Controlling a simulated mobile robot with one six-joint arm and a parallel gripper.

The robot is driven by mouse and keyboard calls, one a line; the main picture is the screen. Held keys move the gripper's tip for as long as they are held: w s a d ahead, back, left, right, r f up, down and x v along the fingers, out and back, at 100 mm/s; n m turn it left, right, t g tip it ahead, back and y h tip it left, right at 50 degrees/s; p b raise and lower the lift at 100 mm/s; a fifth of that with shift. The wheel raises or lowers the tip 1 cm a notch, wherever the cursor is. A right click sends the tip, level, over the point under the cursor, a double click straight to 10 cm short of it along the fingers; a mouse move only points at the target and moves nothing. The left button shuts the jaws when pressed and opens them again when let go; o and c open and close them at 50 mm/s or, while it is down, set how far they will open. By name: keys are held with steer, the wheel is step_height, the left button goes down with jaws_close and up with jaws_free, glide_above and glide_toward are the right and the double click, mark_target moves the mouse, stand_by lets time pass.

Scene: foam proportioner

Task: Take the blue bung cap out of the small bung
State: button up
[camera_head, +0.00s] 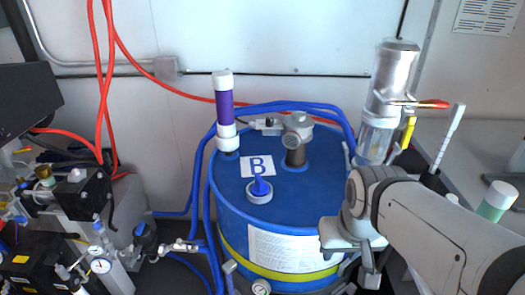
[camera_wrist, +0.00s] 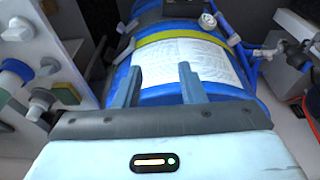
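The blue bung cap (camera_head: 260,187) has an upright grip and sits in a pale ring, the small bung (camera_head: 259,197), on top of the blue drum (camera_head: 240,222), just in front of the white "B" label. My gripper (camera_head: 370,272) is at the drum's front right side, below its top rim and well to the right of the cap. In the wrist view my gripper (camera_wrist: 158,75) shows two grey fingers apart with nothing between them. They face the drum's side (camera_wrist: 160,93) with its white paper sheet. The cap does not show in the wrist view.
A purple tube (camera_head: 211,108) and a grey pipe fitting (camera_head: 297,133) stand on the drum top behind the cap. A clear-and-metal canister (camera_head: 383,105) stands at the back right. Blue hoses loop around the drum. Valves and gauges crowd the left.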

steer(key=shift+o, duration=0.4)
steer(key=shift+a, duration=0.1)
step_height(320, 180, up, 3)
steer(key=n+t+y+p, duration=0.1)
steer(key=n+t+p, duration=0.1)
steer(key=n+p, duration=0.3)
glide_above(260, 180)
steer(key=s, duration=0.2)
steer(key=m, duration=0.1)
steer(key=x, duration=0.2)
steer(key=p+x, duration=0.1)
steer(key=x, duration=0.1)
steer(key=p+x, duration=0.1)
steer(key=x, duration=0.2)
steer(key=shift+s+d+f, duration=0.1)
steer(key=shift+s+d, duration=0.2)
jaws_close()
